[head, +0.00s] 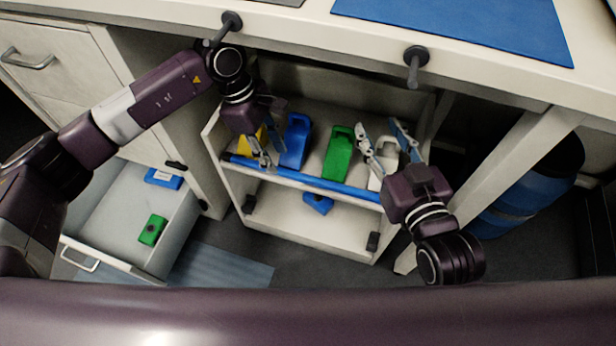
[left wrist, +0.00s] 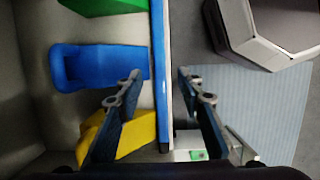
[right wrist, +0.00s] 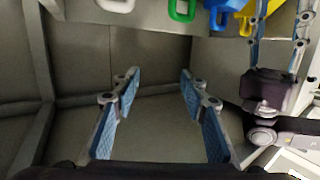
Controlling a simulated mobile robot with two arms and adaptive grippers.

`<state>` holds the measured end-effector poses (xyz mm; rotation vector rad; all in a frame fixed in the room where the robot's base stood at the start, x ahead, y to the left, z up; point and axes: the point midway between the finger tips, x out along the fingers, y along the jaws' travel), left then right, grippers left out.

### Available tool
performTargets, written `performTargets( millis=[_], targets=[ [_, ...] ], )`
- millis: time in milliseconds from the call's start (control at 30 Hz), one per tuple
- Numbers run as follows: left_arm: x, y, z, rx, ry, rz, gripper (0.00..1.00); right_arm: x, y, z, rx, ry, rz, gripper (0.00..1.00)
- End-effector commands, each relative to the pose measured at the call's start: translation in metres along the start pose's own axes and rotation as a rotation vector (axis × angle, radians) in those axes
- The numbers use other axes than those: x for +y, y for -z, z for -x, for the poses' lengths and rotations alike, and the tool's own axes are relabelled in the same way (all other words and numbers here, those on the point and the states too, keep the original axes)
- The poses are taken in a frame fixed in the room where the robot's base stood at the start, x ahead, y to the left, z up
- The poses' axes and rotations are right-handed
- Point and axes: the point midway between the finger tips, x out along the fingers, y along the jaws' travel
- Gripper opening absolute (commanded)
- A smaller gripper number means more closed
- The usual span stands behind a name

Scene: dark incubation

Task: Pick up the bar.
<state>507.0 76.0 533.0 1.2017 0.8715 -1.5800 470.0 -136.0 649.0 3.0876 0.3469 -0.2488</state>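The bar (head: 318,183) is long and blue and lies along the front edge of the cart's upper shelf. In the left wrist view, the bar (left wrist: 161,60) runs up the picture between the fingertips of my left gripper (left wrist: 159,74), which is open. In the head view my left gripper (head: 266,155) is over the left part of the bar; I cannot tell whether it touches. My right gripper (head: 377,132) is open near the right end of the shelf, pointing into the cart. Its open fingers (right wrist: 160,75) show nothing between them in the right wrist view.
The white cart (head: 290,228) stands under a bench. Its upper shelf holds a yellow (head: 245,143), a blue (head: 294,140), a green (head: 338,154) and a white bottle (head: 376,178). An open drawer (head: 108,215) is at left, a blue bin (head: 530,185) at right.

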Motion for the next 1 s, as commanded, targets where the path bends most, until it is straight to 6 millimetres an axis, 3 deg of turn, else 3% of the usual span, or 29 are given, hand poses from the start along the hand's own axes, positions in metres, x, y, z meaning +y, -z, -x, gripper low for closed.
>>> performTargets(
  millis=[100, 300, 533, 800, 1000],
  targets=[
    [0.0, -0.027, -0.009, -0.002, 0.001, -0.005, 0.35, -0.002, 0.014, -0.002, 0.068, 0.004, -0.001, 0.4],
    [0.0, -0.055, -0.016, -0.001, 0.001, -0.001, 0.35, -0.005, 0.034, -0.001, 0.155, 0.01, -0.003, 0.4],
    [0.0, -0.062, -0.024, 0.0, 0.001, 0.001, 0.35, -0.006, 0.046, 0.0, 0.209, 0.013, -0.004, 0.4],
    [-0.001, -0.061, -0.059, -0.001, 0.003, 0.002, 0.35, -0.011, 0.087, 0.01, 0.408, 0.023, -0.009, 0.4],
    [0.0, -0.061, -0.068, 0.0, 0.0, 0.001, 0.35, -0.013, 0.102, 0.016, 0.479, 0.027, -0.011, 0.4]
  ],
)
